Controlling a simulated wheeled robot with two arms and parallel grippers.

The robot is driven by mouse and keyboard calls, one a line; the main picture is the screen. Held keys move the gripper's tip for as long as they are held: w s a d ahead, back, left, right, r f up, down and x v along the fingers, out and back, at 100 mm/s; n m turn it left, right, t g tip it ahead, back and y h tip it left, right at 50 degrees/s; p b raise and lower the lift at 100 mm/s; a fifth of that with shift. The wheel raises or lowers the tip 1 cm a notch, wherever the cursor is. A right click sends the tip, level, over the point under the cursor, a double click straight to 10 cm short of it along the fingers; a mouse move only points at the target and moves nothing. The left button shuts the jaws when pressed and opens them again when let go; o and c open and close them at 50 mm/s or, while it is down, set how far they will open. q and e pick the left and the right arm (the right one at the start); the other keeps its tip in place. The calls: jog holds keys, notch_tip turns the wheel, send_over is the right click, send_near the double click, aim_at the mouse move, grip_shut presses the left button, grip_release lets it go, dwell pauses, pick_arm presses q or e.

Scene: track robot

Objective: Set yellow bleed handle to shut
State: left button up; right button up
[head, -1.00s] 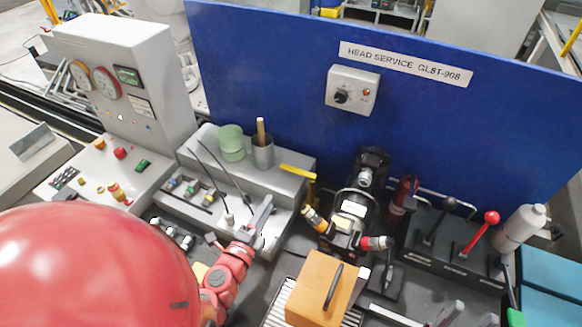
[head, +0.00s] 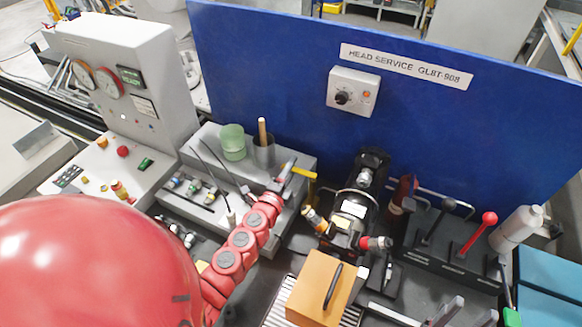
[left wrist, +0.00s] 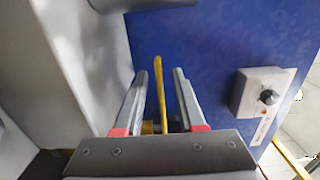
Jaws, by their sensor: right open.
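The yellow bleed handle (head: 303,173) sticks out sideways at the right end of the grey bench unit, in front of the blue panel. My left gripper (head: 288,167) is at its left part, covering its tip in the head view. In the left wrist view the yellow handle (left wrist: 160,88) runs between the two grey fingers of my left gripper (left wrist: 157,75). The fingers are apart, with visible gaps on both sides of the handle. My right gripper (head: 474,307) is open and empty at the bottom right of the head view.
A black pump-like unit (head: 352,208) stands right of the handle. An orange box (head: 313,285) is in front. A red-knobbed lever (head: 478,233) is at the right.

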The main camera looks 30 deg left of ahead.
pick_arm(q)
grip_shut()
dwell(1.4)
